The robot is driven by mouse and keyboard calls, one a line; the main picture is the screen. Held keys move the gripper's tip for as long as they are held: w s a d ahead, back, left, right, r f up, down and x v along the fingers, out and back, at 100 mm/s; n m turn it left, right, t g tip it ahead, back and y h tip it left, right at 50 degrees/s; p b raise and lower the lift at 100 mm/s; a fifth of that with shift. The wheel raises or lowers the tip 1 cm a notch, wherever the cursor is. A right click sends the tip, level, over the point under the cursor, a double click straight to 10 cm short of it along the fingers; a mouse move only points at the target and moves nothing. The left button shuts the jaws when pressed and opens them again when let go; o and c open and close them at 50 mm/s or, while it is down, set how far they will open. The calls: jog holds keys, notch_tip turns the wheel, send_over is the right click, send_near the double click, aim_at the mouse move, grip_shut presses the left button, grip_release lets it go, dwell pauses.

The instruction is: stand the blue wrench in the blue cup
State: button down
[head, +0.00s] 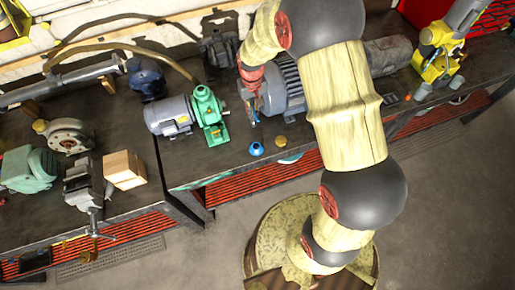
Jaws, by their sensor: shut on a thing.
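A small blue cup (256,148) stands near the front edge of the workbench. My gripper (251,97) is behind it and slightly to the left in the head view, beside a large grey motor. My gripper is shut on a thin blue piece, which looks like the blue wrench (258,103). The wrench is small and partly hidden by the fingers, so its exact tilt is hard to tell. The wrench appears apart from the cup.
A brass-coloured cup (280,141) stands right of the blue cup. A green-and-grey pump motor (185,116) stands to the left, and the large grey motor (283,84) is close on the right. A wooden block (124,170) is further left.

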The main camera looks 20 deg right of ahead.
jog(key=shift+w+a, duration=0.1)
jog(key=s+f+b, duration=0.2)
jog(key=s+f, duration=0.2)
jog(key=f, duration=0.7)
jog(key=shift+f+b, duration=0.15)
jog(key=shift+b, duration=0.15)
jog(key=shift+f+b, duration=1.4)
jog(key=shift+f, duration=0.45)
dwell(0.3)
jog(key=c, duration=1.8)
grip_release()
